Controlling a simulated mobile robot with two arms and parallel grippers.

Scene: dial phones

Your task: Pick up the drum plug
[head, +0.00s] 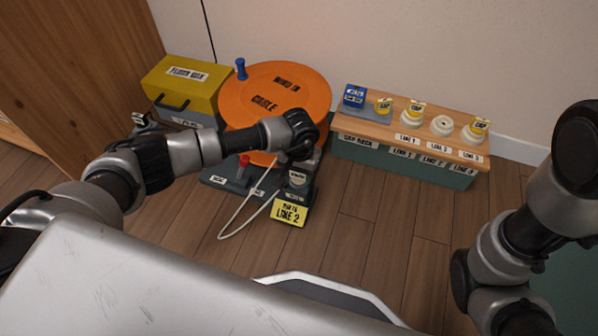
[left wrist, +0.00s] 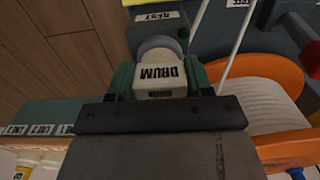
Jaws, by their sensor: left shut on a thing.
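The drum plug (left wrist: 158,82) is a pale block marked DRUM, with a rounded grey part beyond it, in the left wrist view. My left gripper (left wrist: 160,92) is shut on it, with a green finger on each side. In the head view the plug (head: 297,178) shows as a small whitish piece just below my left gripper (head: 299,160), at the right end of the grey base. A label reading REST lies just past the plug in the wrist view. I cannot tell whether the plug still sits in its holder. My right arm is at the right, its gripper out of view.
The orange cable drum (head: 275,95) stands just behind my left gripper. A white cord (head: 238,219) loops onto the floor. A yellow LINE 2 sign (head: 289,212) is in front. A wooden-topped bench (head: 455,141) with several plugs is at right. Floor before it is clear.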

